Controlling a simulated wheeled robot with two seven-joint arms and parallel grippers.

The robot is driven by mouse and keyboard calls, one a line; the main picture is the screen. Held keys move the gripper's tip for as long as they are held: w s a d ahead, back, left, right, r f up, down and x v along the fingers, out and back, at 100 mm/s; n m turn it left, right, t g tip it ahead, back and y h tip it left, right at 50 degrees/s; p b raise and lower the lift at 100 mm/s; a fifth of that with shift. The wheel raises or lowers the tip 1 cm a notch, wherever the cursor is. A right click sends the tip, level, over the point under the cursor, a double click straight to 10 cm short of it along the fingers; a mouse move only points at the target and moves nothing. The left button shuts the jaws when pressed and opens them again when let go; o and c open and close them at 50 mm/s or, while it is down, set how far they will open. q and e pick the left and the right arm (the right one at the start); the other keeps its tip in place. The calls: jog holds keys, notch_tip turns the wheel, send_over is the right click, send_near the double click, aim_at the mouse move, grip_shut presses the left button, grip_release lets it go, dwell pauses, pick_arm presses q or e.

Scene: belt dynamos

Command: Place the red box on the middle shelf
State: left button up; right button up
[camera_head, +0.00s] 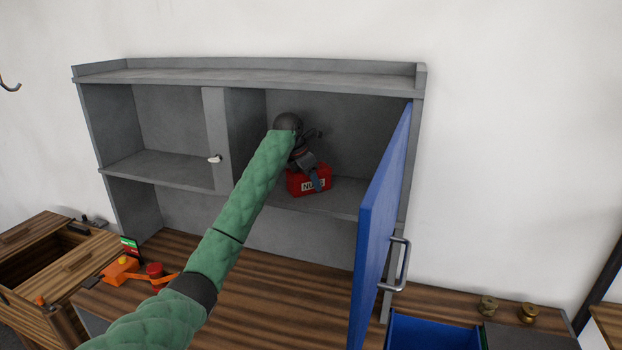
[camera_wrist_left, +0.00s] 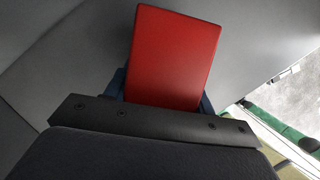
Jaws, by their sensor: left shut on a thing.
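My left gripper (camera_head: 315,180) is shut on the box from above and in front. In the left wrist view the red box (camera_wrist_left: 172,58) fills the upper middle, between the blue fingers of the left gripper (camera_wrist_left: 162,100). My right gripper is not in view.
The blue cabinet door (camera_head: 378,225) stands open just right of the compartment. A grey divider (camera_head: 222,140) is on the left. Below are a wooden worktop (camera_head: 270,290), a blue bin (camera_head: 430,335) and an orange device (camera_head: 120,270) at the left.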

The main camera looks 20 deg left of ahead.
pick_arm(q)
jog(key=o, duration=1.4)
jog(key=shift+s, duration=0.1)
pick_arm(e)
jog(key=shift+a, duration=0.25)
